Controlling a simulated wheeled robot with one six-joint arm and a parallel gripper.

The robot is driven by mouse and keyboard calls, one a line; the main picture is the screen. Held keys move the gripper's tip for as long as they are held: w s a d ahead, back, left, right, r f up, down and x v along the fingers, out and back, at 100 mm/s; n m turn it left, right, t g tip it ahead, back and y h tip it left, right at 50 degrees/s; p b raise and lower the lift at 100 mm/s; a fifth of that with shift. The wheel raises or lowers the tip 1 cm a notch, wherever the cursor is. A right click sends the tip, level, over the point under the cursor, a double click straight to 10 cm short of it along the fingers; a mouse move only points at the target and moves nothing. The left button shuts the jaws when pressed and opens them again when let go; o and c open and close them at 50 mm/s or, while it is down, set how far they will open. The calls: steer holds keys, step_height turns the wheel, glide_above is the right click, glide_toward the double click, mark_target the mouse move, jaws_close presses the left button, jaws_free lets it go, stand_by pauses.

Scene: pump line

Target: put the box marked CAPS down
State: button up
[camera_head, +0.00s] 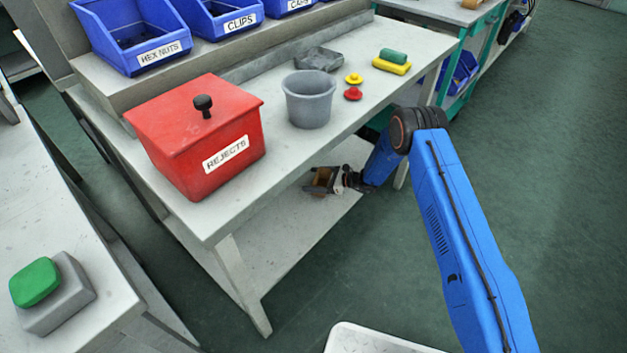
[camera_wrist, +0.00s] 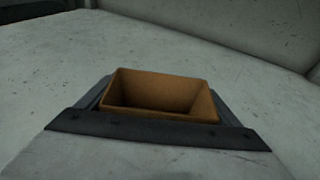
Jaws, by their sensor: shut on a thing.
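My gripper (camera_head: 324,181) reaches under the workbench, low over its lower shelf (camera_head: 300,232). It is shut on a small brown open-topped box (camera_head: 319,178). In the wrist view the box (camera_wrist: 185,111) stands upright, looks empty, and sits between dark gripper parts. No marking shows on the sides I can see. I cannot tell whether its base touches the shelf. A blue bin (camera_head: 290,7) at the top edge of the head view carries a partly cut-off label that seems to read CAPS.
The bench top (camera_head: 290,145) above the gripper holds a red REJECTS box (camera_head: 170,150), a grey bucket (camera_head: 309,103), and small red and yellow parts. A bench leg (camera_head: 243,280) stands at the front. The shelf around the held box looks clear.

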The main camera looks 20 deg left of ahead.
mark_target(328, 179)
steer(key=shift+f, duration=0.15)
steer(key=o, duration=1)
steer(key=shift+d+r, duration=0.15)
steer(key=shift+r, duration=0.05)
steer(key=v, duration=1.1)
steer(key=shift+d+r, duration=0.1)
steer(key=shift+d, duration=0.25)
